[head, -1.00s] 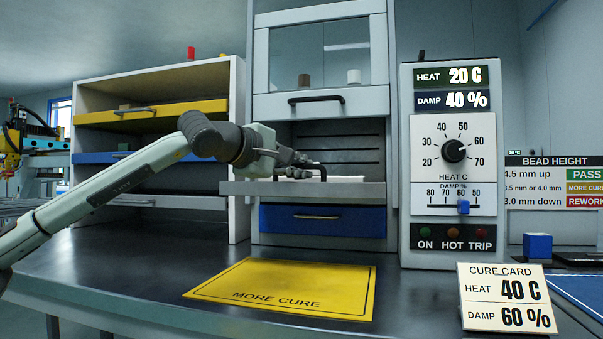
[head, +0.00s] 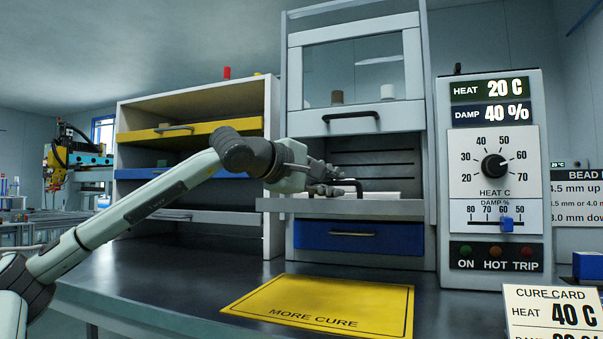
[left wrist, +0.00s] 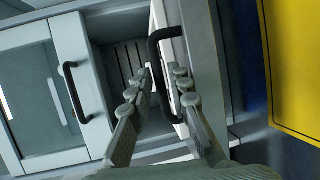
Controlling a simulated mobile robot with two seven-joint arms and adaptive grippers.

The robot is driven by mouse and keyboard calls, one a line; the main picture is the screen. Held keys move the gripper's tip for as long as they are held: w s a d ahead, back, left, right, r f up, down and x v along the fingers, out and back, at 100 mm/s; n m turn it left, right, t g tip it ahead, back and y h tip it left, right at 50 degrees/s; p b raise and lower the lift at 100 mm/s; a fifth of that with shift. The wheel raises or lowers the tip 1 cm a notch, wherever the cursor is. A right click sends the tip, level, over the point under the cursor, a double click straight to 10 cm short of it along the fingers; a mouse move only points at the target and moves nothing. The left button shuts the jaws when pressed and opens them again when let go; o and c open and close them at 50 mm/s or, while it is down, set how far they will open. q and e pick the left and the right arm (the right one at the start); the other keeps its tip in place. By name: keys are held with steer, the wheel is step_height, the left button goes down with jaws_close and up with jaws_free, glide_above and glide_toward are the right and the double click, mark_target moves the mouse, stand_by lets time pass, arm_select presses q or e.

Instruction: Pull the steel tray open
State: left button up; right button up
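The steel tray (head: 300,207) is a flat grey shelf that juts from the cabinet opening, above the blue drawer, with a white thing on top. Its black bar handle (head: 359,187) stands at its front; the handle also shows in the left wrist view (left wrist: 153,50). My left gripper (head: 328,181) is at this handle, partly hiding it. In the left wrist view its two fingers (left wrist: 158,85) are apart, with the handle's bar between them; I cannot tell whether either finger touches it. My right gripper is out of view.
Above is a glass door (head: 360,70) with its own black handle. Below is a blue drawer (head: 348,237). A control panel (head: 493,180) stands close on the right, a shelf unit (head: 270,180) on the left. A flat yellow mat (head: 320,302) lies on the dark bench in front.

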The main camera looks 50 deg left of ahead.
arm_select(q)
steer(key=v, duration=1)
steer(key=shift+s, duration=0.35)
steer(key=shift+s+d, duration=0.1)
